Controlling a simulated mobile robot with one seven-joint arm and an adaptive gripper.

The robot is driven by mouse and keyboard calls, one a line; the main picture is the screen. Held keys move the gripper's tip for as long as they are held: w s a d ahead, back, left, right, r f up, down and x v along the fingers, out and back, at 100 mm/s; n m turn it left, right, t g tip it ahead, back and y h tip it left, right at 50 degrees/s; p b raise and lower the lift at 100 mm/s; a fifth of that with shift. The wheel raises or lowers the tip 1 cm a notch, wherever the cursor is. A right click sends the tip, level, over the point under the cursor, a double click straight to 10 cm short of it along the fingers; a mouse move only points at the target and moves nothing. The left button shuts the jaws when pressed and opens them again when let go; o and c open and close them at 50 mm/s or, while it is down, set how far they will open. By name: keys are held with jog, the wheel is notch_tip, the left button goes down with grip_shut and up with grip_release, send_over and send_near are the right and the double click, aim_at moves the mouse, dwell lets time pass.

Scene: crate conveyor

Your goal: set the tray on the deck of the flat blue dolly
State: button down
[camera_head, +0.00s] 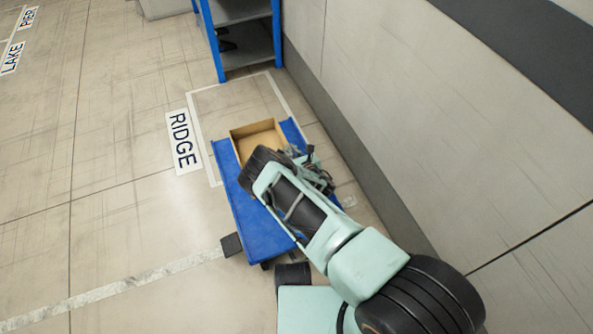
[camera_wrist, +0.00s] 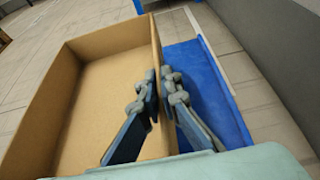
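The tray is an open, empty tan box (camera_head: 236,147), seen over the far end of the flat blue dolly (camera_head: 260,232). In the wrist view the tray (camera_wrist: 68,85) fills the left and middle, and the blue deck (camera_wrist: 205,85) shows beyond its right wall. My gripper (camera_wrist: 158,80) straddles that wall, one finger inside and one outside, and looks closed on it. In the head view my arm hides the gripper and the tray's near side. I cannot tell whether the tray's underside touches the deck.
A floor sign reading RIDGE (camera_head: 182,140) lies left of the dolly, next to a white-outlined floor area (camera_head: 205,100). A blue-framed shelf (camera_head: 240,45) stands beyond. A wall (camera_head: 450,130) runs close along the right. The floor at left is clear.

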jog(key=shift+s+d+f+b, duration=0.45)
jog(key=shift+s+d+f, duration=0.05)
jog(key=shift+f, duration=0.9)
jog(key=shift+s+d+f+b, duration=0.45)
jog(key=shift+s+f+b, duration=0.1)
jog(key=shift+f, duration=0.8)
jog(key=shift+s+d+f+b, duration=0.4)
jog(key=shift+s+d+f, duration=0.1)
jog(key=shift+f, duration=0.9)
jog(key=shift+f, duration=0.2)
jog(key=c, duration=2.2)
grip_release()
jog(key=shift+o, duration=0.2)
